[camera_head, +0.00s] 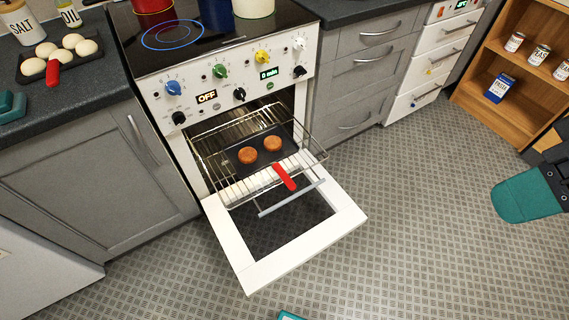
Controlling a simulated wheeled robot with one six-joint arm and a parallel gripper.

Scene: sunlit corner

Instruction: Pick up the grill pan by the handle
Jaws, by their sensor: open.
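A dark, flat grill pan (236,163) sits on the oven's wire rack with two brown patties on it. Its red handle (284,177) points toward the front right, over the open oven door. A second dark pan (36,76) with a red handle stands on the left counter and holds several pale round buns.
The rack (311,163) is pulled partly out. The white oven door (247,277) hangs open, low over the floor. Pots (215,14) stand on the cooktop, one burner ring glowing. Shelves (508,62) hold cans at right.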

